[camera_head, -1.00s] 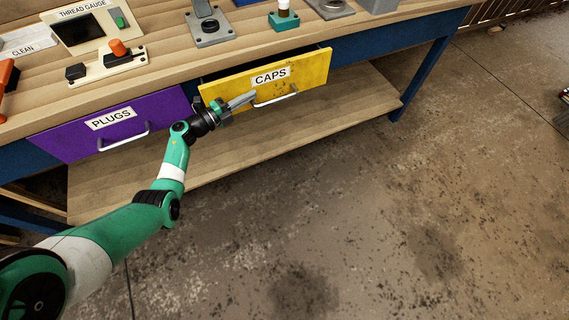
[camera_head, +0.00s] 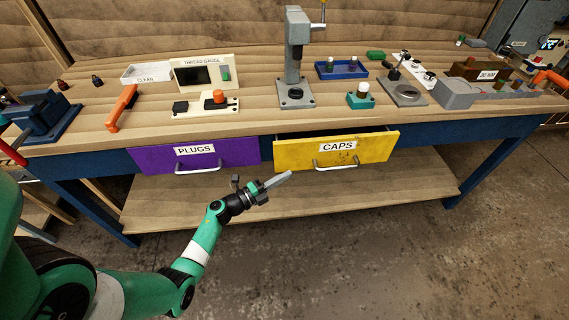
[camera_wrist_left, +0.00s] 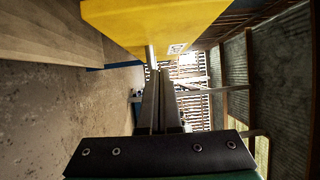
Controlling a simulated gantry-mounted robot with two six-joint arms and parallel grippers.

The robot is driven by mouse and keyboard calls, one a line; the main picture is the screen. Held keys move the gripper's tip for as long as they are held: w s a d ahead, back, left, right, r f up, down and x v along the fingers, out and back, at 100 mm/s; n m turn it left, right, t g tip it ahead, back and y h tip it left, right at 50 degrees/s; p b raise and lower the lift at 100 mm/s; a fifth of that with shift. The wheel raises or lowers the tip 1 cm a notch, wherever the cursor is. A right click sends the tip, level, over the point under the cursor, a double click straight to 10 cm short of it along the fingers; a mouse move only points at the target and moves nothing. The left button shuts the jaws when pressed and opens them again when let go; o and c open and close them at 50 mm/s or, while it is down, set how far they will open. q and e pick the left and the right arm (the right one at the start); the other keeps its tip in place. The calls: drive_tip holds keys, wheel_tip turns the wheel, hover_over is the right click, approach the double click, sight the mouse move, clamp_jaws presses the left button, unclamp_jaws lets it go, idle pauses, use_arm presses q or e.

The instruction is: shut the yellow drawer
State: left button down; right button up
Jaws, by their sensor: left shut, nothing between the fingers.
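The yellow drawer (camera_head: 375,149), labelled CAPS, stands partly out of the bench, with a dark gap above its front at the left. Its grey bar handle (camera_head: 336,164) is on the front. My left gripper (camera_head: 288,176) is shut and empty, just below and left of the handle in the head view. In the left wrist view its fingers (camera_wrist_left: 158,76) point along under the yellow drawer (camera_wrist_left: 150,18), close to the handle (camera_wrist_left: 151,57); I cannot tell if they touch. My right gripper is not in view.
A purple PLUGS drawer (camera_head: 195,158) sits left of the yellow one. The workbench (camera_head: 250,122) carries a press (camera_head: 295,65), a thread gauge (camera_head: 204,74) and trays. A lower shelf (camera_head: 400,190) runs beneath the drawers. The floor in front is clear.

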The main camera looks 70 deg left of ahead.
use_arm(q)
drive_tip(key=s+d+n+g+y+p, duration=0.1)
drive_tip(key=s+d+n+g+y, duration=0.1)
drive_tip(key=s+d+n+y, duration=0.45)
drive_tip(key=m+b, duration=0.1)
drive_tip(key=m, duration=0.2)
approach(290, 158)
drive_tip(key=w+d, duration=0.1)
drive_tip(key=w, duration=0.2)
drive_tip(key=a, duration=0.1)
drive_tip(key=w+a, duration=0.1)
drive_tip(key=w+a+h+b, duration=0.1)
drive_tip(key=shift+a+r+n, duration=0.1)
drive_tip(key=shift+r+n, duration=0.15)
drive_tip(key=shift+a, duration=0.4)
